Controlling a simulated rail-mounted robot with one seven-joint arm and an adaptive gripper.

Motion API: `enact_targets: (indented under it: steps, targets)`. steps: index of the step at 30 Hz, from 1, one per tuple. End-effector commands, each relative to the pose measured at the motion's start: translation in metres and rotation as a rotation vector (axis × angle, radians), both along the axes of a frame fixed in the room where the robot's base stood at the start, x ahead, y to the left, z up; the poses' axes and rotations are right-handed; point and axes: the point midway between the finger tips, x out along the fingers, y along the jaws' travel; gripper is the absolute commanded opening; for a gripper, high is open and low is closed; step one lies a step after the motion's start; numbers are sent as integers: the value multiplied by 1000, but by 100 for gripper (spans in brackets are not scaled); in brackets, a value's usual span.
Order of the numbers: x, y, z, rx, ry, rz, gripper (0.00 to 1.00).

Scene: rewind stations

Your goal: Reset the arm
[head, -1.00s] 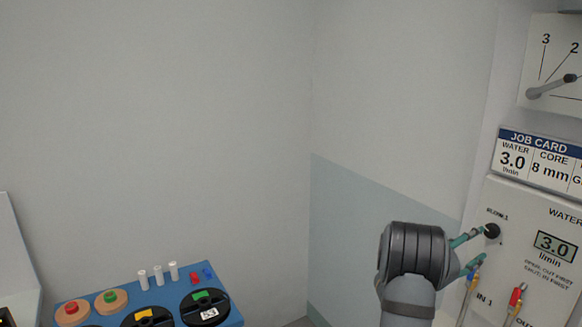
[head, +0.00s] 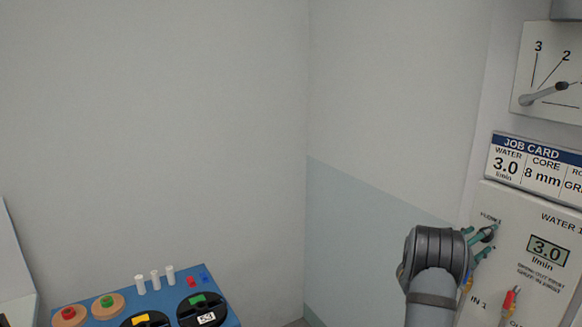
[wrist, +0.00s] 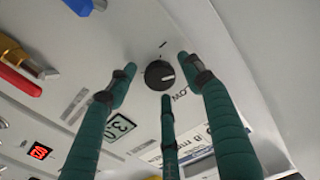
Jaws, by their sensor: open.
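My gripper (head: 482,243) has green fingers and shows at the right of the head view, in front of the white water panel (head: 508,222). It is open and empty. In the wrist view my gripper (wrist: 155,88) has its fingers spread around a black round knob (wrist: 159,75) with a white mark. The fingertips stand apart from one another; I cannot tell whether any touches the knob. In the head view the fingers partly cover the knob. My wrist hides part of the panel's lower left.
The panel carries a 3.0 l/min display (head: 548,250) and a red-handled valve (head: 511,298). A job card (head: 540,165) and a lever dial (head: 545,95) are above. A blue tray (head: 228,318) with spools and white pegs stands lower left. Bare wall lies between.

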Motion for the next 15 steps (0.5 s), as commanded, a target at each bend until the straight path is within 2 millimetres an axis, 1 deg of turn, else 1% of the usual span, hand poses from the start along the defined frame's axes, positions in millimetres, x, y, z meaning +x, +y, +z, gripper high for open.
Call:
enact_targets:
  steps: [1, 15]
  targets:
    - [0, 0, 3, 23, -39, -1, 51]
    - [0, 0, 6, 235, -457, -1, 51]
